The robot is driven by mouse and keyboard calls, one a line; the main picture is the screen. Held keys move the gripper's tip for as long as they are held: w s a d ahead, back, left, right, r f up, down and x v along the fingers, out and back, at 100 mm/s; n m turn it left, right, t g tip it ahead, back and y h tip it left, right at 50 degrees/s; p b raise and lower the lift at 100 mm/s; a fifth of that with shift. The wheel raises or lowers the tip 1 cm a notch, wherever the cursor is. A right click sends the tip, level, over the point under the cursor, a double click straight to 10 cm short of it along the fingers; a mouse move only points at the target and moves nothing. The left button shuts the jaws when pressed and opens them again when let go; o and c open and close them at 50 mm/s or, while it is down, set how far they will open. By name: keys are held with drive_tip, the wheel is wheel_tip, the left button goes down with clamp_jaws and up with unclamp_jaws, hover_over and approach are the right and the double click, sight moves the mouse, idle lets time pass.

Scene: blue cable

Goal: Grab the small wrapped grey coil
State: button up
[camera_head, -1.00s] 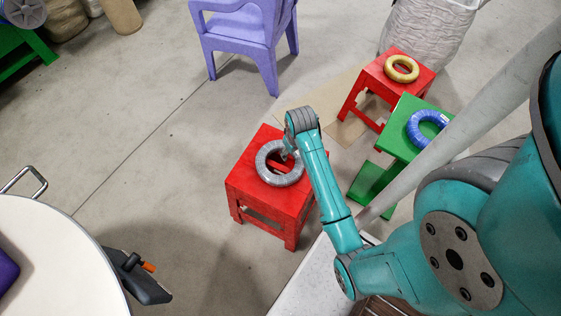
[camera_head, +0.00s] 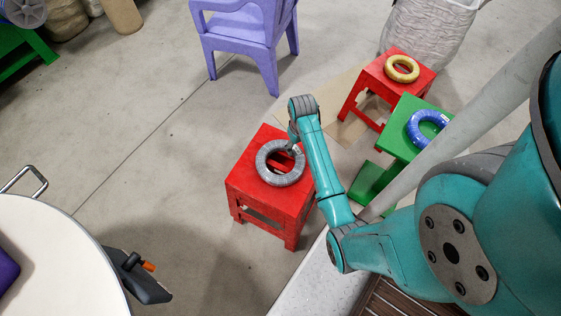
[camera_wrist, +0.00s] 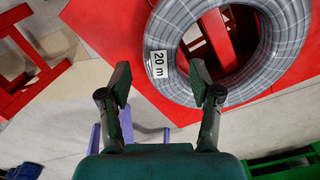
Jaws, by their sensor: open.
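The grey coil (camera_head: 280,163) lies flat on a red stool (camera_head: 247,186) in the head view. It also shows at the top of the wrist view (camera_wrist: 178,90), with a white "20 m" label and part of the ring cut off by the frame. My gripper (camera_wrist: 160,85) is open, with its two fingers apart and nothing held between them. In the head view my gripper is at the coil's upper right side, largely hidden by my wrist. Contact cannot be told.
A green stool (camera_head: 405,104) with a blue coil (camera_head: 427,128) and another red stool (camera_head: 417,84) with a yellow coil (camera_head: 402,68) stand to the right. A purple chair (camera_head: 243,36) stands behind. A white round table (camera_head: 60,260) is at lower left. Floor left of the stool is clear.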

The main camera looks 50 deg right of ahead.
sight(297, 151)
drive_tip(key=f, duration=0.4)
drive_tip(key=shift+a, duration=0.2)
clamp_jaws()
